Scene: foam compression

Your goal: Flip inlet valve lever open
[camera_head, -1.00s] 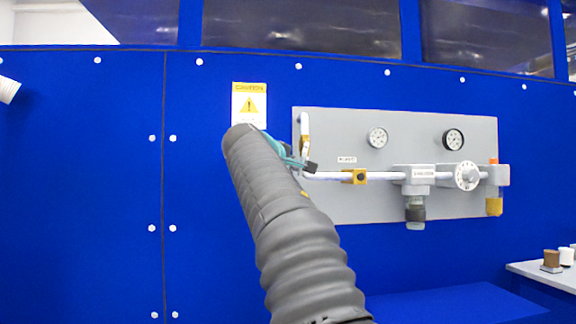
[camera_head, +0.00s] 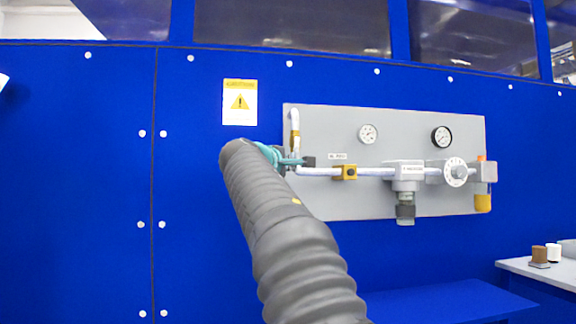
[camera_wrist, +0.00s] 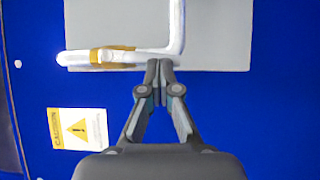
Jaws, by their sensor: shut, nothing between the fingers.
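The inlet valve is a small brass-yellow body (camera_head: 296,137) on the white vertical pipe at the panel's left edge. In the wrist view the valve (camera_wrist: 112,55) is yellow, and the pipe runs sideways there. I cannot clearly tell its lever from the pale pipe. My gripper (camera_head: 308,161) is shut and empty, just below the valve, close to the pipe's bend, in the head view. In the wrist view the gripper's fingertips (camera_wrist: 158,68) are together at the pipe's edge, to the right of the valve. Whether they touch the pipe cannot be told.
The grey panel (camera_head: 330,205) carries two gauges, a second yellow fitting (camera_head: 345,172), a regulator (camera_head: 405,178) and a white dial (camera_head: 455,173). A caution sign (camera_head: 240,102) is on the blue wall at upper left. A small table (camera_head: 525,270) stands at lower right.

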